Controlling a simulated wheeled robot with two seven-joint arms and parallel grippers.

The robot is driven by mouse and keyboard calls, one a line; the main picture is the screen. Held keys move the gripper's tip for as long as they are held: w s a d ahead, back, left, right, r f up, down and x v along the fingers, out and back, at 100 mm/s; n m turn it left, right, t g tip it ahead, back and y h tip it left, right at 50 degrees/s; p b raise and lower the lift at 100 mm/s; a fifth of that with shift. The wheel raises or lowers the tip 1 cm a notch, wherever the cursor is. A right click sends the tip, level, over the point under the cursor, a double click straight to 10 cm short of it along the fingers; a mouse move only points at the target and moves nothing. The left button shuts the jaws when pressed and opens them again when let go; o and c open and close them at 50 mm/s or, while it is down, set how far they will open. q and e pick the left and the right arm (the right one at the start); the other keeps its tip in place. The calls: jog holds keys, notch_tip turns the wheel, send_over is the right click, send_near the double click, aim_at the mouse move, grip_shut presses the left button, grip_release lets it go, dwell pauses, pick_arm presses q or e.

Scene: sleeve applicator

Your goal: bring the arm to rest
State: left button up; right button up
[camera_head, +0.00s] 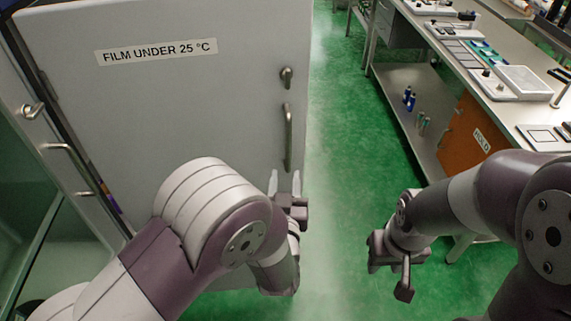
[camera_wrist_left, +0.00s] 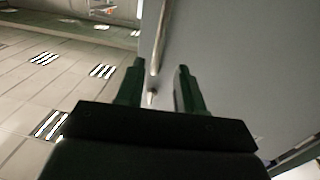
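My left gripper (camera_head: 286,182) points at the grey cabinet door (camera_head: 200,100), just below its vertical bar handle (camera_head: 288,138). In the left wrist view its two dark fingers (camera_wrist_left: 159,88) stand apart, with nothing gripped between them. The handle (camera_wrist_left: 160,38) shows beyond and between the fingertips in that view, apart from them as far as I can tell. My right gripper (camera_head: 390,262) hangs low over the green floor, right of the door; its fingers are too unclear to judge the gap.
The door carries a label, "FILM UNDER 25 °C" (camera_head: 156,52). A workbench (camera_head: 505,108) with trays and devices runs along the right, with an orange panel (camera_head: 466,135) and small bottles (camera_head: 409,98) below. The green floor (camera_head: 345,130) between door and bench is clear.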

pick_arm(q)
jog(key=shift+s, duration=0.15)
jog(key=s+f+m+g+h, duration=0.2)
jog(key=s+f+m+g, duration=0.1)
jog(key=s+f+g, duration=0.75)
jog(key=s+a+r+n+g+y, duration=0.1)
jog(key=s+a+r+g, duration=0.1)
jog(key=a, duration=0.6)
jog(key=s+a+r+n+g+y, duration=0.1)
jog(key=s+a+r+n+g, duration=0.1)
jog(key=a, duration=0.7)
jog(key=shift+s+r+g+y, duration=0.35)
jog(key=shift+r+g, duration=0.35)
jog(key=shift+g, duration=0.35)
